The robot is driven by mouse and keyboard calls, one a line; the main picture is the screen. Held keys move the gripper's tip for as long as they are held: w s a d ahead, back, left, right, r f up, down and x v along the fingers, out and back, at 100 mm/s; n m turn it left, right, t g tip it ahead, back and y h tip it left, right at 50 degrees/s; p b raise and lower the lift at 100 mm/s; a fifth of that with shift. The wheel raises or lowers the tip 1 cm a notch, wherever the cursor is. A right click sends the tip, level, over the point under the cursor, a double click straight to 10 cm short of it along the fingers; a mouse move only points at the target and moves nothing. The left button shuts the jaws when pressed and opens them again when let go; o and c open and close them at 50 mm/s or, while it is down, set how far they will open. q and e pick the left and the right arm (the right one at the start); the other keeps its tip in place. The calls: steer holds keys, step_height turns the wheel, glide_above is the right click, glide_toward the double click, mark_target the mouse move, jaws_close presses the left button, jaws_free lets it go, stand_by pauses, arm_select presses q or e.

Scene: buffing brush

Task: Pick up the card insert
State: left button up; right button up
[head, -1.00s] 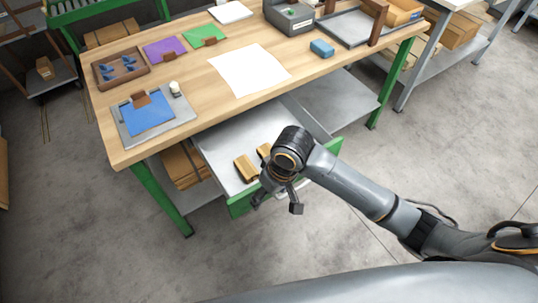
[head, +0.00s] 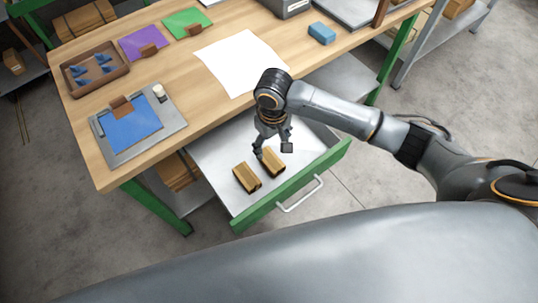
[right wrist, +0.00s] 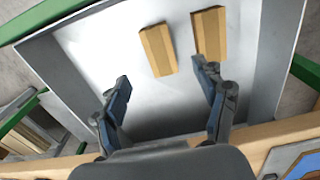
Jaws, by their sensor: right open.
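Two tan, ridged blocks lie in the open drawer (head: 215,152), a left one (head: 246,177) and a right one (head: 273,162). I cannot tell whether either is the card insert. My right gripper (head: 272,150) is open and empty, pointing down over the drawer, just behind the right block. In the right wrist view my right gripper (right wrist: 160,75) has its fingers spread, with the right block (right wrist: 158,50) ahead between them and the left block (right wrist: 209,33) beyond the right fingertip. My left gripper is out of view.
The workbench (head: 185,75) bears a white sheet (head: 238,62), a blue panel (head: 132,130) on a grey tray, purple (head: 143,41) and green (head: 187,22) cards, a brown tray (head: 72,89) and a blue block (head: 322,33). The green drawer front (head: 300,184) has a handle.

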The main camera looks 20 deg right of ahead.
glide_above(272, 160)
steer(key=s, duration=0.1)
step_height(272, 160, down, 5)
steer(key=shift+a+r, duration=0.1)
steer(key=shift+r, duration=0.05)
steer(key=shift+w+f, duration=0.1)
steer(key=shift+f, duration=0.45)
steer(key=f, duration=0.4)
steer(key=shift+w+f, duration=0.2)
steer(key=shift+w, duration=0.15)
steer(key=shift+f, duration=0.35)
steer(key=shift+c, duration=0.2)
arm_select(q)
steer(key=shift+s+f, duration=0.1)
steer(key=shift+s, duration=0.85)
arm_select(e)
steer(key=c, duration=1)
